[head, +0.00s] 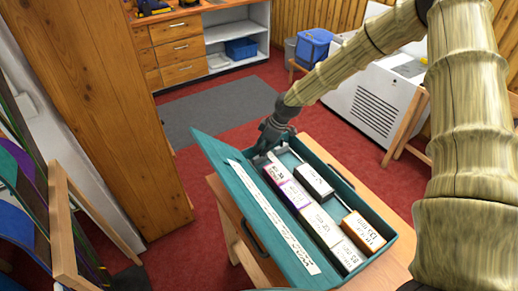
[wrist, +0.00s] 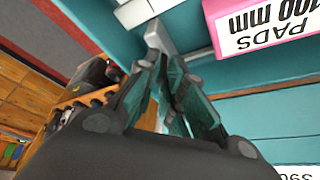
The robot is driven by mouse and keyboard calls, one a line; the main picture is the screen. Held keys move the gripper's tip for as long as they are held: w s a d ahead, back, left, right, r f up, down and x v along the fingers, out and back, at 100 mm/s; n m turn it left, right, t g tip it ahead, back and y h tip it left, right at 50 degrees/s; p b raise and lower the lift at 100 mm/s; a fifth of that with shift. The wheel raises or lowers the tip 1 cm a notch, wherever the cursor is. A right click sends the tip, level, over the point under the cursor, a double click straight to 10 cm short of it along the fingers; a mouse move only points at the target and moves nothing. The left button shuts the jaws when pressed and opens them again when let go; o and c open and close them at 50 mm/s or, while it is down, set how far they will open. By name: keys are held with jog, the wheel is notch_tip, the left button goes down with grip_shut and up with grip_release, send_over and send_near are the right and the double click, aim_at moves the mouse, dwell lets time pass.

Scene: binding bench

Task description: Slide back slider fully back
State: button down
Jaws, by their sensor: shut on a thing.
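A teal open case (head: 233,203) lies on a wooden table, with labelled boxes in rows inside it. My gripper (head: 265,151) is down at the case's far left corner. In the wrist view the fingers (wrist: 167,68) are closed around a small grey tab (wrist: 157,36), which I take to be the back slider's handle. Its lower part is hidden between the fingers. A pale grey block (wrist: 134,12) is just beside the tab. A pink-edged box (wrist: 265,28) labelled "PADS 100 mm" stands close to the right of the fingers.
A black-and-white box (head: 314,180) and an orange-ended box (head: 363,232) stand along the case's right side. A long white printed strip (head: 275,218) lies along its left side. A wooden cabinet panel (head: 100,110) rises left of the table.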

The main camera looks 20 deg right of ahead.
jog(key=c, duration=1.5)
grip_release()
jog(key=shift+w+a, duration=0.1)
jog(key=shift+r, duration=0.1)
jog(key=shift+v, duration=6)
